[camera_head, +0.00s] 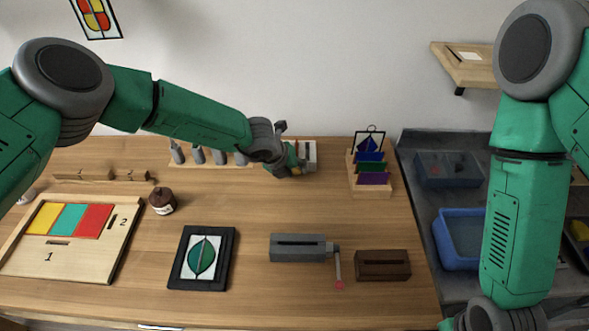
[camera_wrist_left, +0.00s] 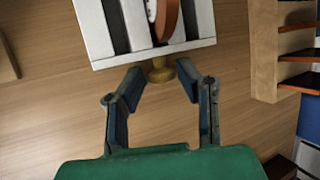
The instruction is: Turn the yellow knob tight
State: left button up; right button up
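In the head view the device (camera_head: 309,150) stands at the back of the table, mostly behind my left gripper (camera_head: 297,165). In the left wrist view the fingers of my left gripper (camera_wrist_left: 160,76) are spread, one on each side of the knob, with gaps visible. An orange-brown rounded part shows on the device.
A rack of grey cylinders (camera_head: 197,156) stands left of the device, and a stand with coloured cards (camera_head: 371,190) right of it. A grey box with a crank (camera_head: 298,248) and a brown slotted block (camera_head: 383,265) lie in front. The mid-table is clear.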

pick_arm(q)
jog(key=shift+d, duration=0.1)
grip_shut()
jog(key=y+b, duration=0.1)
jog(key=y, duration=0.2)
jog(key=shift+s+d+m+b, duration=0.1)
jog(key=shift+d+m+b, duration=0.2)
jog(key=shift+m+b, duration=0.1)
jog(key=shift+d+m+y+b, duration=0.15)
jog(key=shift+m+y+b, duration=0.25)
jog(key=shift+y+b, duration=1.05)
jog(key=shift+s+y, duration=0.1)
jog(key=shift+y, duration=0.35)
grip_release()
